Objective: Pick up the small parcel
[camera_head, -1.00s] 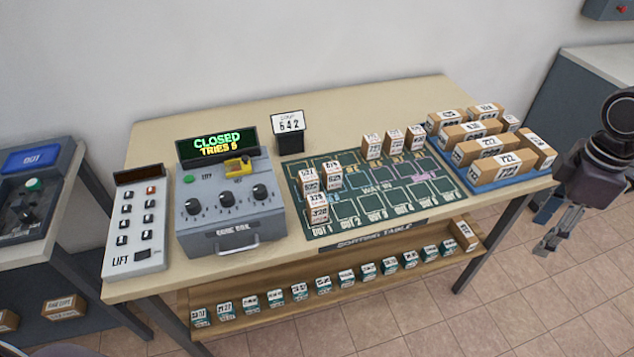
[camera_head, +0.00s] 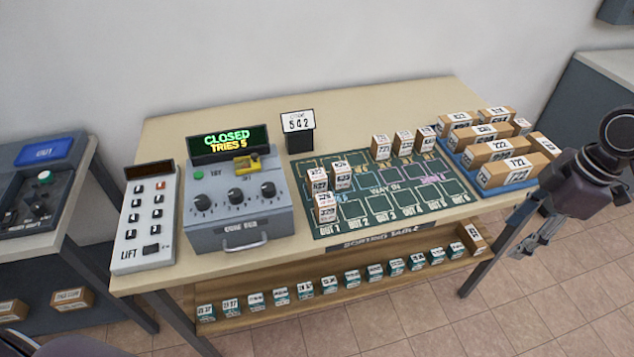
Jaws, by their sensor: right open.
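Several small white-labelled brown parcels stand upright on the green sorting mat (camera_head: 380,218). One group is at its left, with a front parcel (camera_head: 325,208); another row is at the back, with a parcel (camera_head: 381,147) at its left end. A small parcel (camera_head: 521,127) also shows at the back right of the blue tray (camera_head: 512,186), among larger boxes. I cannot tell which one is the task's parcel. My right gripper (camera_head: 522,247) is open and empty, pointing down beside the table's right end, apart from every parcel. My left gripper is not in view.
A grey code box (camera_head: 238,205) with knobs and a lift panel (camera_head: 146,222) stand on the table's left. A number sign (camera_head: 298,132) is behind the mat. The lower shelf (camera_head: 350,294) holds a row of small boxes. The tabletop's back strip is clear.

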